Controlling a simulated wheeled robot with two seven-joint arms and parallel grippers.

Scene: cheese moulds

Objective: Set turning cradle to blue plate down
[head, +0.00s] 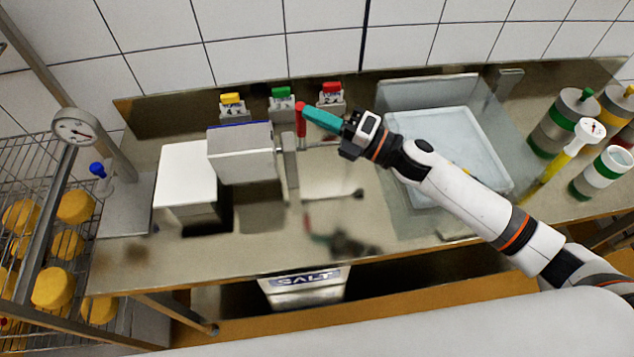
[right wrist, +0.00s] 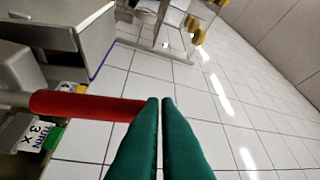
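The turning cradle (head: 243,160) is a grey box on the steel counter, left of centre. A thin blue edge (head: 240,125) shows along its upper far side; a blue edge also shows in the right wrist view (right wrist: 103,55). A crank with a red handle (head: 300,120) stands at its right; the handle lies level in the right wrist view (right wrist: 85,106). My right gripper (head: 302,108) has its teal fingers together, with a thin gap. Their tips are at the red handle's end, which the left finger partly covers. Contact is unclear. My left gripper is out of view.
Yellow (head: 232,98), green (head: 281,92) and red (head: 331,88) topped tags stand behind the cradle. A white block (head: 185,188) is at its left. A clear basin (head: 450,140) lies under my right arm. A cheese rack (head: 45,230) stands far left.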

